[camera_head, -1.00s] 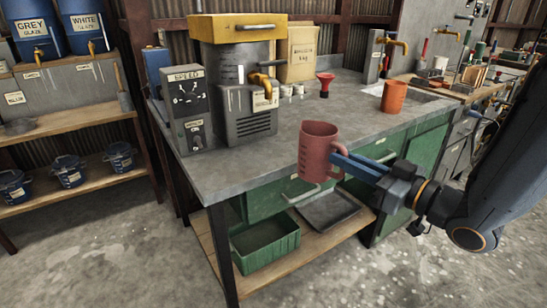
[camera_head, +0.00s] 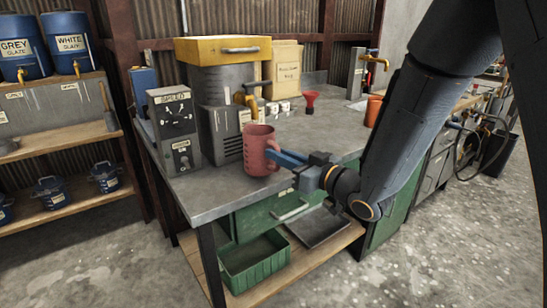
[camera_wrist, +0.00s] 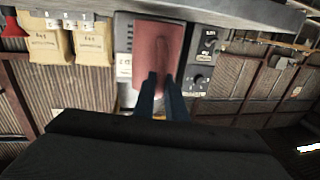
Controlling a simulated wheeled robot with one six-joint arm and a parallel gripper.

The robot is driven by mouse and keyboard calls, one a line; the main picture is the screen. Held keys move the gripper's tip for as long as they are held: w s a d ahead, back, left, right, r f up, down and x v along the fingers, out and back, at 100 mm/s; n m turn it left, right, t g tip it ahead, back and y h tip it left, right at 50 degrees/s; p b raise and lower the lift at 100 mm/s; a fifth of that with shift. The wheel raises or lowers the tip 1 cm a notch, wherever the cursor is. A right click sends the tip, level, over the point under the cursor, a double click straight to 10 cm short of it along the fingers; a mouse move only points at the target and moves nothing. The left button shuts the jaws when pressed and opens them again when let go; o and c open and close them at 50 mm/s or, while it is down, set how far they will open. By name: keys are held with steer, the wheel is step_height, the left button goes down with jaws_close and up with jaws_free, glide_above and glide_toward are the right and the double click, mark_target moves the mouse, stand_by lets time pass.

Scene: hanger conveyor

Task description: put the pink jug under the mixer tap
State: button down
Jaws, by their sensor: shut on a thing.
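The pink jug (camera_head: 259,149) is upright in my gripper (camera_head: 284,160), which is shut on it from the right. In the head view it shows in front of the mixer, over the front part of the grey bench top; I cannot tell whether its base touches the bench. The mixer (camera_head: 222,84) has a yellow lid and a grey body. Its yellow tap (camera_head: 251,97) shows just above and behind the jug, whose mouth is in front of it. In the wrist view the jug (camera_wrist: 159,50) fills the middle between the blue fingers (camera_wrist: 160,95), hiding part of the mixer.
A speed control box (camera_head: 173,130) stands left of the mixer. A red funnel (camera_head: 309,101), small white pots (camera_head: 272,109) and an orange cup (camera_head: 373,111) stand further right. A green bin (camera_head: 254,262) is on the shelf below. The bench front left (camera_head: 200,192) is clear.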

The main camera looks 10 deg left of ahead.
steer(key=shift+w+a+f, duration=0.25)
steer(key=shift+a, duration=0.25)
steer(key=shift+w+a+f, duration=0.25)
steer(key=shift+a, duration=0.25)
steer(key=shift+d+f, duration=0.1)
steer(key=shift+f, duration=0.15)
steer(key=shift+f, duration=0.15)
steer(key=c, duration=1.8)
jaws_free()
steer(key=shift+s+d, duration=0.1)
steer(key=shift+d, duration=0.1)
steer(key=v, duration=1.1)
steer(key=shift+s+d+b, duration=0.25)
steer(key=shift+b, duration=0.15)
